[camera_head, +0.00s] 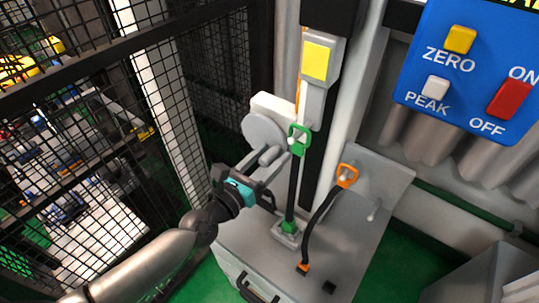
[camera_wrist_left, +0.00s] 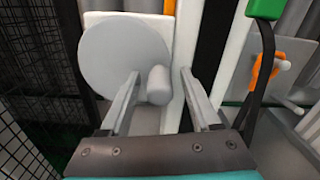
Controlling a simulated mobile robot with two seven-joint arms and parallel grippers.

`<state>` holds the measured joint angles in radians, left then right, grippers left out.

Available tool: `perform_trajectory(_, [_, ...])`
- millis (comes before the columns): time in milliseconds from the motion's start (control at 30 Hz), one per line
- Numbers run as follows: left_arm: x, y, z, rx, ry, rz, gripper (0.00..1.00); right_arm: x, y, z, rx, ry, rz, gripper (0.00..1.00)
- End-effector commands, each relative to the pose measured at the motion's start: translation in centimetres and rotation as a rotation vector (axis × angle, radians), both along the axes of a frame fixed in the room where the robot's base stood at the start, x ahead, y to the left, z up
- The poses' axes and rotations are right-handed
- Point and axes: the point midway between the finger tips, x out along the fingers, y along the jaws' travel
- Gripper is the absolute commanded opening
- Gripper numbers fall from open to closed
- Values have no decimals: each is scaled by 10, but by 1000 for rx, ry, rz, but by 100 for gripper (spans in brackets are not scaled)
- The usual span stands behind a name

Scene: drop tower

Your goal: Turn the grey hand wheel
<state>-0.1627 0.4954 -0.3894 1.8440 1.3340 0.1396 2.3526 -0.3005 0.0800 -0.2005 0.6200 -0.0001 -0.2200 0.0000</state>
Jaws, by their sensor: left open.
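The grey hand wheel (camera_head: 262,130) is a round disc on a white mount at the left side of the tower; it fills the upper left of the left wrist view (camera_wrist_left: 112,52). Its handle, a grey knob (camera_wrist_left: 158,88), sticks out from the disc's lower right. My left gripper (camera_head: 269,158) is open, with its two fingers (camera_wrist_left: 159,76) reaching towards the wheel, one on each side of the knob. I see gaps between the knob and both fingers in the left wrist view. My right gripper is not in view.
A green clip (camera_head: 299,136) on a black strap stands close right of the wheel. An orange-ended strap (camera_head: 346,176) rises from the grey base (camera_head: 342,232). A black mesh fence (camera_head: 95,110) is at the left. A blue button panel (camera_head: 470,75) hangs at upper right.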

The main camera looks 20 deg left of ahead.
Motion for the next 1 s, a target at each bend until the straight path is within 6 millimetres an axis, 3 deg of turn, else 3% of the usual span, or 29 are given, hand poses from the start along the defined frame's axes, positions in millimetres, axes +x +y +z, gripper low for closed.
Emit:
perform_trajectory(67, [0,0,0,0,0,0,62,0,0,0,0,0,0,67])
perform_trajectory(600, [0,0,0,0,0,0,1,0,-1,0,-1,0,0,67])
perform_trajectory(1000, [0,0,-1,10,-4,0,0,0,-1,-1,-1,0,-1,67])
